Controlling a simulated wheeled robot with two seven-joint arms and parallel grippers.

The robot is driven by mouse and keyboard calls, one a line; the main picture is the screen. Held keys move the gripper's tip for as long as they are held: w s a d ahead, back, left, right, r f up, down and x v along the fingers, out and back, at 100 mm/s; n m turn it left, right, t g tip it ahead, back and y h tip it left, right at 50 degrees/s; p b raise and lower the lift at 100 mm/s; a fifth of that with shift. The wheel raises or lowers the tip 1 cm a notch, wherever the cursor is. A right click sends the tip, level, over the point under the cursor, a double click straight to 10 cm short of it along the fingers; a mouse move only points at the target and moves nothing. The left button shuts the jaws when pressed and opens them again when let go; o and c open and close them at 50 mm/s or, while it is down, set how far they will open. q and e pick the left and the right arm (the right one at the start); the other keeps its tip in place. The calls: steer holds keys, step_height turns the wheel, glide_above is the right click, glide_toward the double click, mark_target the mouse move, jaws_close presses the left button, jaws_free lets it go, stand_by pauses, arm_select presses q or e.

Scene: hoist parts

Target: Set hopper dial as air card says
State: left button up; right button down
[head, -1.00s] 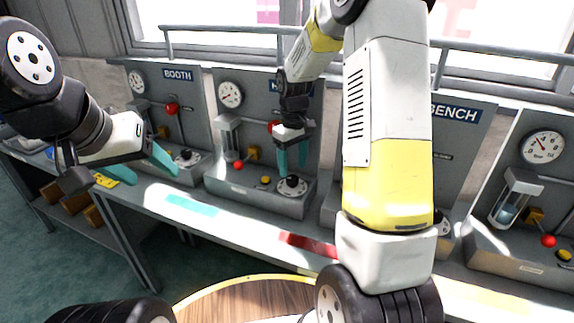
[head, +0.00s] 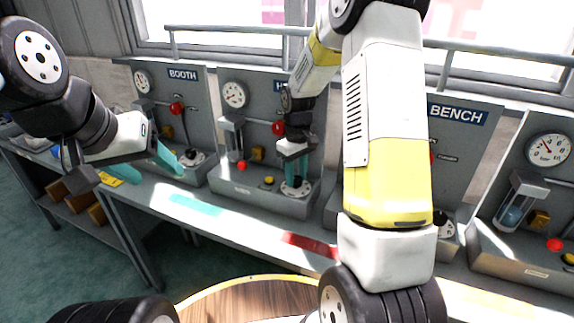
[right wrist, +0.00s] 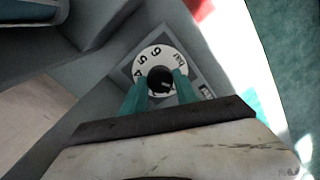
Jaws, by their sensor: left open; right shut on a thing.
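The hopper dial (head: 296,188) sits at the foot of a grey panel whose sign, starting with H, is mostly hidden by my right arm. In the right wrist view it is a white disc (right wrist: 145,62) with 4, 5, 6 and "bar" around a black knob (right wrist: 160,80). My right gripper (head: 294,176) points down at the dial. Its teal fingers (right wrist: 160,92) are shut on the knob. My left gripper (head: 140,170) is open and empty above the bench at the left. I cannot pick out a readable air card.
The booth panel (head: 182,120) stands to the left, with its own dial and gauge. The bench panel (head: 457,114) stands to the right, partly behind my right arm. Cyan (head: 195,205) and red (head: 308,244) strips mark the bench front. A rail runs above the panels.

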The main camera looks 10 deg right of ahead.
mark_target(296, 178)
steer(key=shift+m, duration=0.4)
steer(key=m, duration=0.3)
steer(key=shift+m, duration=2)
steer(key=shift+r, duration=0.1)
steer(key=shift+w, duration=0.1)
steer(key=c, duration=0.9)
jaws_free()
steer(key=shift+c, duration=0.2)
step_height(296, 178, up, 8)
steer(key=shift+f, duration=0.15)
